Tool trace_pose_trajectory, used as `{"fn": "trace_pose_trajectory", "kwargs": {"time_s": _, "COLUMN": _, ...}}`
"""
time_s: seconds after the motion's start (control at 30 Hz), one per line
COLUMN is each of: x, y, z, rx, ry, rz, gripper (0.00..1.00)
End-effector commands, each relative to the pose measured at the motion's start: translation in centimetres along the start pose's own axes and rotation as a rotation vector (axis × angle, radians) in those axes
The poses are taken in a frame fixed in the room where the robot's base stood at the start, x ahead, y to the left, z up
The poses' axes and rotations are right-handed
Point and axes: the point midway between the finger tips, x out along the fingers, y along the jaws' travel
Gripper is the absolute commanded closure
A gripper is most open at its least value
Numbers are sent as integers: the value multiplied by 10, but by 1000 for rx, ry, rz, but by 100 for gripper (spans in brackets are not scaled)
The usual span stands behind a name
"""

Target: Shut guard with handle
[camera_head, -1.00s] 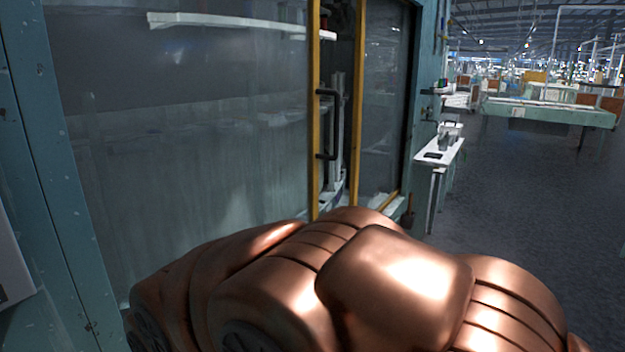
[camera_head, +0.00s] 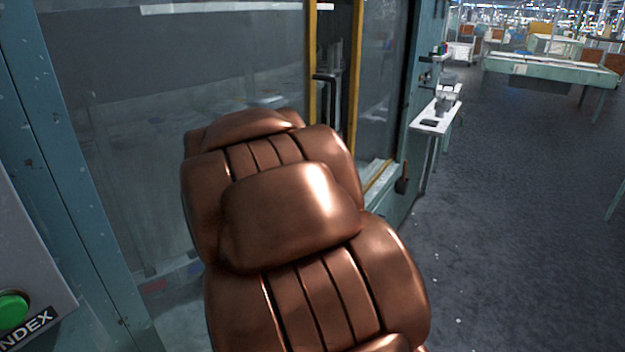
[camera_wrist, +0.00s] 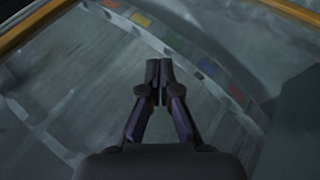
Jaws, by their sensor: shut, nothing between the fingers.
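The guard (camera_head: 130,140) is a large clear sliding panel with a yellow frame edge, set in a blue-green machine frame. Its black handle (camera_head: 331,90) is upright on the yellow edge in the head view; its lower part is hidden behind my arm. A narrow gap shows between this edge and a second yellow-edged panel (camera_head: 380,90). My gripper (camera_wrist: 159,68) is shut and empty in the wrist view, in front of clear panelling with a yellow edge at the top. The handle does not show in the wrist view. In the head view my copper arm hides the gripper.
A grey control box with a green button (camera_head: 12,309) is at the lower left. A small white shelf (camera_head: 436,118) juts out right of the machine. Green tables (camera_head: 550,72) stand farther back. The dark floor (camera_head: 510,200) at right is clear.

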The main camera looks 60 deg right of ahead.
Motion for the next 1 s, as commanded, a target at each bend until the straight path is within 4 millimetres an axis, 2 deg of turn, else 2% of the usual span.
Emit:
{"fn": "trace_pose_trajectory", "kwargs": {"time_s": 0.03, "x": 14, "y": 20, "z": 3, "rx": -28, "ry": 17, "rz": 37, "gripper": 100}}
{"fn": "trace_pose_trajectory", "kwargs": {"time_s": 0.1, "x": 28, "y": 46, "z": 1, "rx": -81, "ry": 59, "rz": 91, "gripper": 100}}
{"fn": "trace_pose_trajectory", "kwargs": {"time_s": 0.2, "x": 45, "y": 76, "z": 1, "rx": -154, "ry": 107, "rz": 151, "gripper": 100}}
{"fn": "trace_pose_trajectory", "kwargs": {"time_s": 0.4, "x": 69, "y": 117, "z": 4, "rx": -280, "ry": 193, "rz": 243, "gripper": 100}}
{"fn": "trace_pose_trajectory", "kwargs": {"time_s": 0.73, "x": 98, "y": 157, "z": 21, "rx": -455, "ry": 324, "rz": 347, "gripper": 100}}
{"fn": "trace_pose_trajectory", "kwargs": {"time_s": 1.0, "x": 114, "y": 174, "z": 46, "rx": -594, "ry": 470, "rz": 434, "gripper": 100}}
